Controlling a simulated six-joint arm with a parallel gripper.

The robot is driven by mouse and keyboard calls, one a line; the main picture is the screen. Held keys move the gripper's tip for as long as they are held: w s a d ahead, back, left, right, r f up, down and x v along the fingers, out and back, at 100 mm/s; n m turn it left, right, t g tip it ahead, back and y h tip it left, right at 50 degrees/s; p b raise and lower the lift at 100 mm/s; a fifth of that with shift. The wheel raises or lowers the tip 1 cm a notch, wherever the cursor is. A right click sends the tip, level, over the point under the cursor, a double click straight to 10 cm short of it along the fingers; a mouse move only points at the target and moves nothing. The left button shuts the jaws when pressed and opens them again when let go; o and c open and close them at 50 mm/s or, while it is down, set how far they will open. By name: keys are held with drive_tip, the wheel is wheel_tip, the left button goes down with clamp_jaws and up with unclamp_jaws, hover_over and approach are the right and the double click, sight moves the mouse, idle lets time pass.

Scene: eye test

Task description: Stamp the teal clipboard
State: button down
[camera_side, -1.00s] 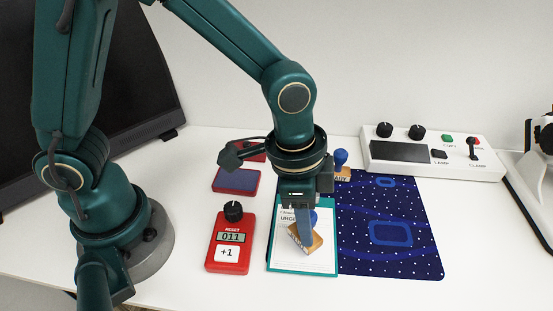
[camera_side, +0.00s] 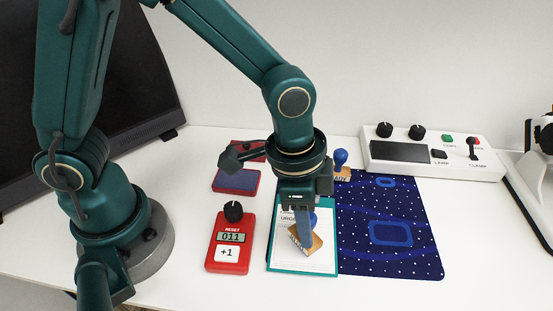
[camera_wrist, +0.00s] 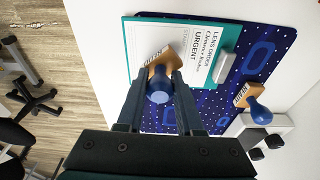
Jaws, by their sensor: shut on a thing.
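The teal clipboard (camera_side: 334,262) lies on the table with a white sheet whose heading includes URGENT; it also shows in the wrist view (camera_wrist: 128,45). My gripper (camera_side: 303,222) is over the sheet, shut on a stamp with a wooden block (camera_side: 313,244) and a blue knob. In the wrist view the knob (camera_wrist: 160,88) sits between my two fingers (camera_wrist: 158,110). The block looks turned at an angle to the sheet. I cannot tell whether its underside touches the paper. My gripper and the stamp hide part of the sheet.
A second blue-knobbed stamp (camera_side: 341,160) stands behind, by the dark blue starry mat (camera_side: 425,240). Left are a red counter (camera_side: 246,255) reading 011 and a red-framed ink pad (camera_side: 236,181). A white control box (camera_side: 480,165) is at the back right. The front table is clear.

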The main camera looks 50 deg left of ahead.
drive_tip(key=shift+f, duration=0.5)
idle(1.1)
drive_tip(key=shift+r, duration=3.5)
drive_tip(key=shift+s, duration=0.1)
